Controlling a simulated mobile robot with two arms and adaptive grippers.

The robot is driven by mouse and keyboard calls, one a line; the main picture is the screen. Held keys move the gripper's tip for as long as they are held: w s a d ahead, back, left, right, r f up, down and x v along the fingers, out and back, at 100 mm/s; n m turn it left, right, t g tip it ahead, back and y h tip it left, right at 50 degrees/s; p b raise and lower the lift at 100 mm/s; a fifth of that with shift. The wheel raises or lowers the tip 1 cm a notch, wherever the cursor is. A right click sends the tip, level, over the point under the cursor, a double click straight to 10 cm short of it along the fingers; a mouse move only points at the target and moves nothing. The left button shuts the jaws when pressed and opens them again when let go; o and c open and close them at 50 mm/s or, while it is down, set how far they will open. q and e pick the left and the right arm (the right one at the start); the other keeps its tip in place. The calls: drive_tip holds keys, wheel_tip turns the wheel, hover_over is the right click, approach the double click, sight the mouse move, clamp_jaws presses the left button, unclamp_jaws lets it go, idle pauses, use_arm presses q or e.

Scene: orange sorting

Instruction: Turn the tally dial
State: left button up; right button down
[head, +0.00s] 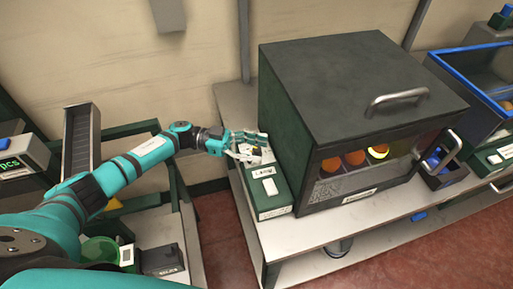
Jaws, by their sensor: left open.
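My left arm reaches in from the left, and its left gripper (258,144) is open over the back end of a green control box (272,203). The box stands on the bench, against the left side of a dark cabinet. A white part shows under the fingers; I cannot tell whether it is the tally dial or whether the fingers touch it. My right gripper is not in view.
The dark cabinet (360,65) has a top handle and a front window with several oranges behind it. A blue-rimmed crate (470,72) stands at the right. A lit display (12,163) and a grey chute (80,140) are at the left. A floor gap separates the benches.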

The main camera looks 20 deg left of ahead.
use_arm(q)
drive_tip(key=a, duration=1.1)
drive_tip(key=shift+s+a, duration=0.3)
drive_tip(key=shift+s, duration=0.1)
